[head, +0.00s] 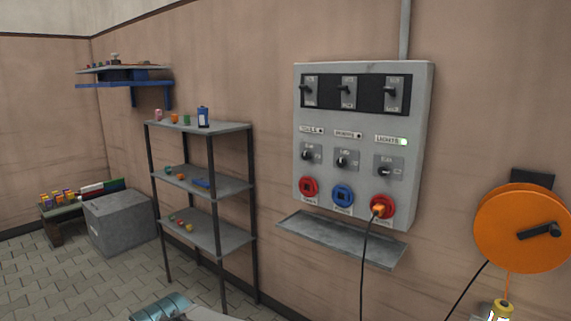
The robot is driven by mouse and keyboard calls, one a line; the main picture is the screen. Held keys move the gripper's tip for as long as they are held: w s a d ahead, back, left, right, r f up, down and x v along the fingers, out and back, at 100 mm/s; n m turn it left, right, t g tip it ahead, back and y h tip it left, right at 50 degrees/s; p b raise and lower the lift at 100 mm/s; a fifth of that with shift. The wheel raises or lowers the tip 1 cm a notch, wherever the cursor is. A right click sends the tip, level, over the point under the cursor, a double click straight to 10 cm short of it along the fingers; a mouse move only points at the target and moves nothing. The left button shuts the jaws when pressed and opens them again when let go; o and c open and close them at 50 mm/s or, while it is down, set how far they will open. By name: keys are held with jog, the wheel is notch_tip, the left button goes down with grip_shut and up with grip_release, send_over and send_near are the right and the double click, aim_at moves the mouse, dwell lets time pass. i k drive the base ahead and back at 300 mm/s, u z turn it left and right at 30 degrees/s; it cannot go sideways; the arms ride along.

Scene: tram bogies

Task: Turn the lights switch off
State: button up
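A light grey control panel (363,120) hangs on the wall, with controls in three columns. The right column has a label that seems to read LIGHTS (386,140), with a green lamp (403,142) lit beside it. Under it is a dark rotary knob (386,172) on a grey plate. Above it, in a black strip, is a small lever switch (390,92). The lettering around these controls is too small to read surely. The lamps of the other two columns look dark. My gripper is not seen; a teal and grey part at the bottom edge seems to be my arm.
An orange plug (378,209) with a black cable sits in the panel's right red socket (388,205). A grey ledge (340,240) juts out below. An orange cable reel (522,228) is at right. A metal shelf (203,183) with small items stands left.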

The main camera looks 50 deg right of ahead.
aim_at(383, 170)
jog(key=z, duration=0.2)
jog(key=i, duration=1.3)
jog(key=z, duration=1.45)
jog(key=i, duration=0.7)
jog(key=z, duration=0.75)
